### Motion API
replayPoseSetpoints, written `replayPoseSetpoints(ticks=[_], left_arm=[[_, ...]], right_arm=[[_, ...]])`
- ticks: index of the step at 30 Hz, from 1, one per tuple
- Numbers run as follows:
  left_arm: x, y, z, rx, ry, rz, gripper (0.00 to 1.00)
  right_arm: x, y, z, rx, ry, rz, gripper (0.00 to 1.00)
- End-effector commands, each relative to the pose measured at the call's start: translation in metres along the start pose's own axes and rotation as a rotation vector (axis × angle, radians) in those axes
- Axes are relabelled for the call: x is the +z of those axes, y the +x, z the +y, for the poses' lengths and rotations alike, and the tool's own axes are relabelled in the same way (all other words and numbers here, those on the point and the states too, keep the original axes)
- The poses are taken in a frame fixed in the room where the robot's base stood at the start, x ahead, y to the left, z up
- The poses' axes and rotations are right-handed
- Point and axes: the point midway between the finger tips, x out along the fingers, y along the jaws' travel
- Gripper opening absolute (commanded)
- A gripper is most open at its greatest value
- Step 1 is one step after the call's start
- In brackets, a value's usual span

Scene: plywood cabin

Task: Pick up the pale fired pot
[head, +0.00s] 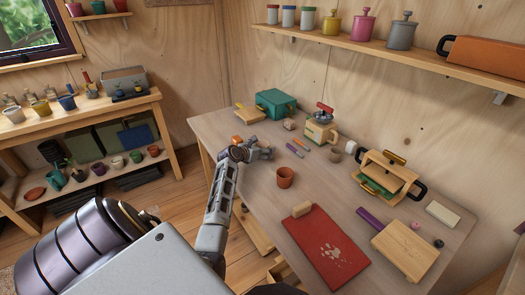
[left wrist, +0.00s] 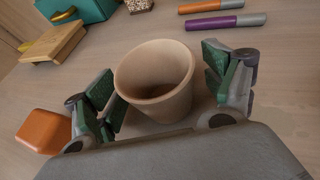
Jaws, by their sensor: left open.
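The pale fired pot (left wrist: 155,85) is a tan, open-topped cup standing upright on the table in the left wrist view. My left gripper (left wrist: 160,78) is open, with one green-padded finger on each side of the pot. The fingers are close to its wall; I cannot tell whether either touches. In the head view my left gripper (head: 254,148) is low over the left part of the table and largely hides this pot. A redder clay pot (head: 285,177) stands apart, nearer and to the right. My right gripper is not in view.
An orange block (left wrist: 42,131) lies just left of the left finger. A wooden board (head: 250,115), a teal box (head: 276,104) and markers (head: 295,150) are beyond the gripper.

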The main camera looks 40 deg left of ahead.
Motion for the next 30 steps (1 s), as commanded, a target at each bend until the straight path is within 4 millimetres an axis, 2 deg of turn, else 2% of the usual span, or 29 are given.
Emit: replayPoseSetpoints(ticks=[7,19,30], left_arm=[[-0.0001,-0.0001,-0.0002,0.000,0.000,0.000,0.82],[-0.0001,-0.0002,-0.0003,0.000,0.000,0.000,0.31],[0.0045,-0.0017,-0.0003,0.000,0.000,-0.002,0.30]], right_arm=[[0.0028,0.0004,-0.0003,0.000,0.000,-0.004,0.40],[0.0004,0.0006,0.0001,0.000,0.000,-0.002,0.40],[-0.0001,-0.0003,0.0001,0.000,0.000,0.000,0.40]])
